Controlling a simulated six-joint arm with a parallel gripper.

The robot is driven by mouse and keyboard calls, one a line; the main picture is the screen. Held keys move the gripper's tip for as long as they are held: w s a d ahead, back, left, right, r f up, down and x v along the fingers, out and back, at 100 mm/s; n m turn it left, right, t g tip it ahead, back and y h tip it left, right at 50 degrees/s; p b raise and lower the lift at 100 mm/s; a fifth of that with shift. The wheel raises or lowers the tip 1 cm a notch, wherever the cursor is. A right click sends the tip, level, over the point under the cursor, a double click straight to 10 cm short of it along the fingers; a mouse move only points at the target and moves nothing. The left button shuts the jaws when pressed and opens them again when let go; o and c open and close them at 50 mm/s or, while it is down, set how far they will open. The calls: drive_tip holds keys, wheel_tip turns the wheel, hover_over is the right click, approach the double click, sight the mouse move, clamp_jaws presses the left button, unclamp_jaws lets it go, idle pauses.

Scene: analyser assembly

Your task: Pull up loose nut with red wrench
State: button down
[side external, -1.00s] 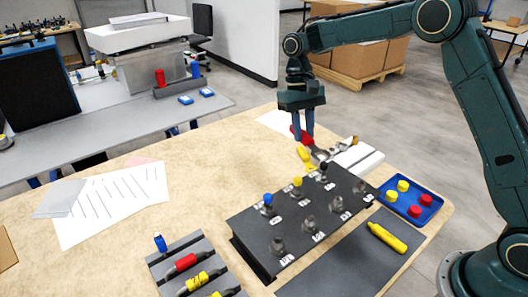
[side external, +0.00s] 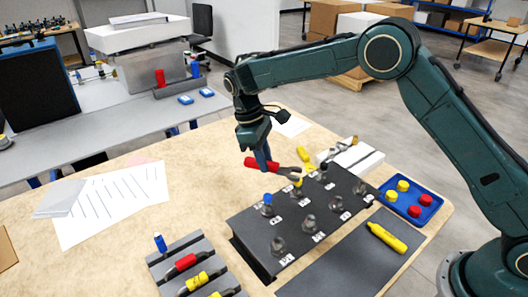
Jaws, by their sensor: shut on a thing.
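My gripper (side external: 263,160) is shut on the red handle of the red wrench (side external: 283,169). It holds the wrench nearly level, with the metal head pointing right. The head is over the back left of the dark block (side external: 252,222), close to the yellow-topped fitting (side external: 297,183). I cannot tell whether the head touches that fitting. A blue-topped fitting (side external: 267,198) stands to its left on the block, and several grey metal fittings (side external: 309,223) stand in the other positions. I cannot tell which nut is loose.
A yellow-handled tool (side external: 304,155) lies behind the block, near a white block (side external: 358,160). A blue tray (side external: 425,218) with yellow and red caps and a yellow tube (side external: 388,237) lie at right. A tool rack (side external: 172,264) stands front left. The table's left middle is clear apart from papers (side external: 110,205).

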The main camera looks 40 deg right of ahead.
drive_tip(key=a+f+n+t+h, duration=0.1)
drive_tip(key=a+f+n, duration=0.3)
drive_tip(key=a+n, duration=0.2)
idle(0.3)
drive_tip(key=shift+s+f, duration=0.1)
drive_tip(key=shift+f, duration=0.15)
idle(0.7)
drive_tip(key=shift+s+d+f, duration=0.25)
drive_tip(key=shift+d+f, duration=0.3)
drive_tip(key=shift+f, duration=0.15)
drive_tip(key=shift+s+d+f, duration=0.25)
drive_tip(key=shift+d+f, duration=0.25)
drive_tip(key=shift+f, duration=0.15)
drive_tip(key=shift+s+d, duration=0.15)
drive_tip(key=shift+d, duration=0.2)
idle(0.4)
drive_tip(key=shift+s+d, duration=0.2)
drive_tip(key=shift+d, duration=0.3)
drive_tip(key=shift+s+d, duration=0.2)
drive_tip(key=shift+d, duration=0.25)
drive_tip(key=shift+d, duration=0.15)
